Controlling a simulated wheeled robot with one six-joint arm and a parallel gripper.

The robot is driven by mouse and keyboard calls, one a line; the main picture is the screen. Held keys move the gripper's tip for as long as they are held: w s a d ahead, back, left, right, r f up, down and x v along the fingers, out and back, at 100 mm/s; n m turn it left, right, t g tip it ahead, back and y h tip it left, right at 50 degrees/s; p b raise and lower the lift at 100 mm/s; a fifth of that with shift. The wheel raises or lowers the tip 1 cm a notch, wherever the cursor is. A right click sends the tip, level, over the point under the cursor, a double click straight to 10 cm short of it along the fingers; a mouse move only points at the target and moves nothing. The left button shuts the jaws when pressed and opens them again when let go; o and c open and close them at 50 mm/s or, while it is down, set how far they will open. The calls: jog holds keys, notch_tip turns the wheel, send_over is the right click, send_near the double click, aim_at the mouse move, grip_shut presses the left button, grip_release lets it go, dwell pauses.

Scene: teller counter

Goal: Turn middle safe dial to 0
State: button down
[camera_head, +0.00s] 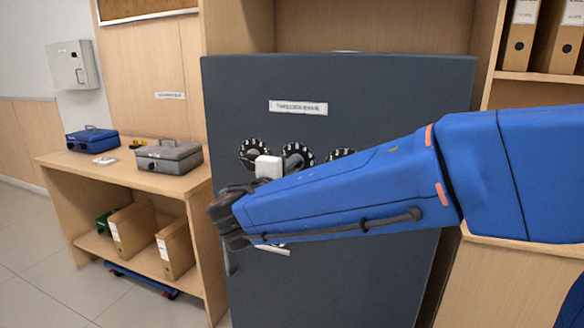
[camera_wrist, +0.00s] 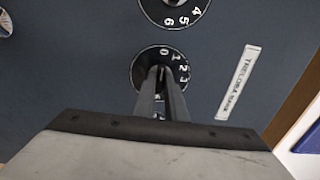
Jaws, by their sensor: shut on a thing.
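The dark grey safe door (camera_head: 365,90) fills the middle of the head view, with a row of three black dials. The left dial (camera_head: 254,149) and the right dial (camera_head: 341,153) are partly hidden by my arm, as is the middle dial (camera_head: 305,150). In the wrist view my gripper (camera_wrist: 161,75) is shut on the knob of the middle dial (camera_wrist: 139,66). The digits 0, 1, 2 and 3 show on its ring; its lower part is hidden by the fingers. The left dial also shows at the top of the wrist view (camera_wrist: 173,14).
A white label plate (camera_head: 298,107) is above the dials. My arm crosses the door's right side. A wooden side table (camera_head: 120,170) at left bears a grey cash box (camera_head: 168,156) and a blue cash box (camera_head: 92,139). Shelves with binders (camera_head: 518,45) are at right.

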dwell(0.3)
jog(key=c, duration=1.8)
grip_release()
jog(key=v, duration=1.7)
jog(key=shift+s, duration=0.2)
